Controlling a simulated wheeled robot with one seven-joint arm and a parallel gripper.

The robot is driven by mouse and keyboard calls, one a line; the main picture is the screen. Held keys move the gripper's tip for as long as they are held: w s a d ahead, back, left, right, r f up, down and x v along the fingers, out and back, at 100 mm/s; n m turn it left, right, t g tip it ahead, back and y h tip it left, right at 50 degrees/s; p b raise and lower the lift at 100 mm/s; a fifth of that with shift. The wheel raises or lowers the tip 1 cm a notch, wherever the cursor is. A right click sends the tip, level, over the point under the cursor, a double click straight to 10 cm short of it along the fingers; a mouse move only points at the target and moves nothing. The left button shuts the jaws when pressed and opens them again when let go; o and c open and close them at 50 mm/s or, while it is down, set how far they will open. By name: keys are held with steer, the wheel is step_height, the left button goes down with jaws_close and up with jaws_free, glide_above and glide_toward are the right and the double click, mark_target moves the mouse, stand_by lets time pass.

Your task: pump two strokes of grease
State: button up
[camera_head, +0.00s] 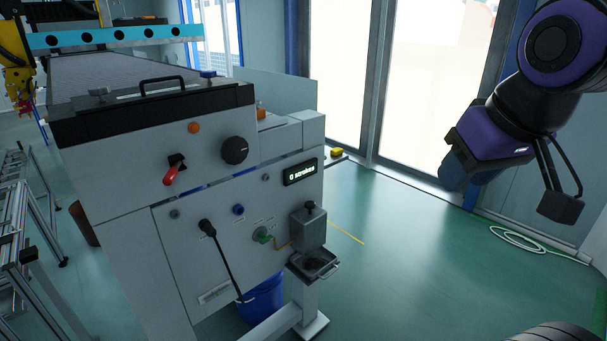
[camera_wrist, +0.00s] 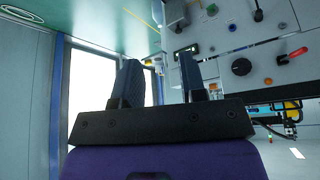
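The grease pump (camera_head: 308,228) is a grey box with a black knob (camera_head: 309,207) on top, at the right end of the panel's front. A small black tray (camera_head: 314,263) with a handle sits below it. The display (camera_head: 300,172) reads "0 strokes". In the wrist view the pump (camera_wrist: 175,12) appears upside down near the top. My gripper (camera_head: 463,178) is at the right of the head view, well away from the pump and higher than it. In the wrist view the fingers of my gripper (camera_wrist: 158,75) stand apart with nothing between them.
The panel (camera_head: 190,235) also bears a red-handled switch (camera_head: 172,172), a black dial (camera_head: 235,150), an orange button (camera_head: 193,127) and a plugged black cable (camera_head: 222,258). A blue bucket (camera_head: 262,300) stands below. Green floor between panel and windows is mostly clear. A hose (camera_head: 518,239) lies at right.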

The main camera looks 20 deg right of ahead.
jaws_close()
stand_by(1.8)
